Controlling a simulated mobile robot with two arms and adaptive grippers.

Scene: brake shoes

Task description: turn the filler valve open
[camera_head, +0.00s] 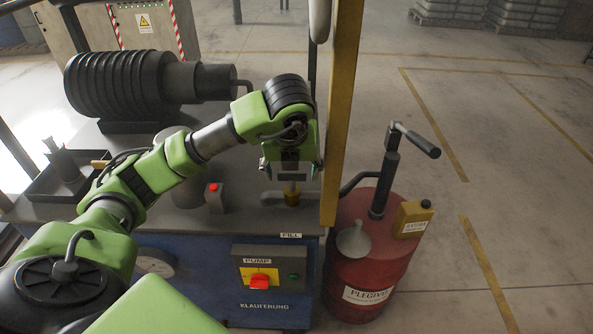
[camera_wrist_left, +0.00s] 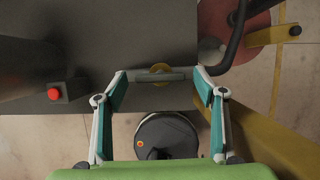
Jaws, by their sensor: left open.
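The filler valve (camera_head: 292,198) is a small brass fitting with a grey lever, on the dark bench top behind the FILL label (camera_head: 291,235). My left gripper (camera_head: 291,176) points down right over the valve. In the left wrist view its fingers (camera_wrist_left: 159,77) are spread wide, one on each side of the lever. I cannot tell whether either finger touches it. The gripper hides part of the valve in the head view. My right gripper is not in view.
A yellow post (camera_head: 341,110) stands close to the right of my gripper. A red drum (camera_head: 368,250) with a funnel (camera_head: 353,240) and crank pump is beyond it. A red button box (camera_head: 214,196) and the PUMP switch panel (camera_head: 268,271) are nearby.

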